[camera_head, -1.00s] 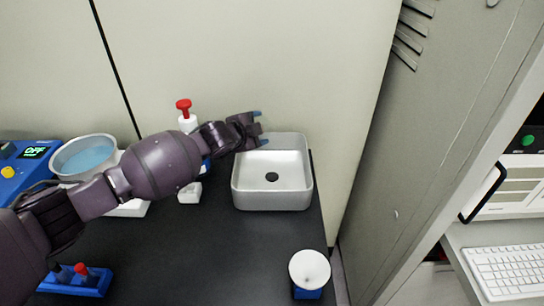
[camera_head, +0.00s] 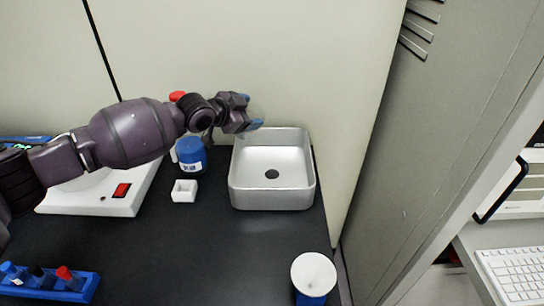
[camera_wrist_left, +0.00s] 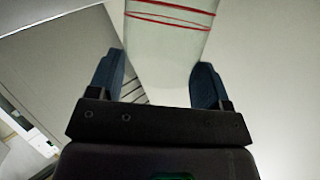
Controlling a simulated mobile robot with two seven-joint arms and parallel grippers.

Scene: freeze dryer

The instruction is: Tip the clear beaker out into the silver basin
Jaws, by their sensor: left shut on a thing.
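The silver basin (camera_head: 271,200) stands on the black bench against the wall, with a dark drain hole in its floor. My left gripper (camera_head: 250,110) is above the basin's back left corner. In the left wrist view its blue fingers (camera_wrist_left: 157,85) are shut on the clear beaker (camera_wrist_left: 168,50), which has red lines around it. In the head view the beaker is too faint to make out, so I cannot tell its tilt or what it holds. My right gripper is not in view.
A blue jar (camera_head: 191,157) and a small white dish (camera_head: 184,191) stand left of the basin. A white device (camera_head: 120,200) is partly behind my arm. A blue tube rack (camera_head: 60,288) is front left. A white-topped cup (camera_head: 314,272) stands front right. The bench middle is clear.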

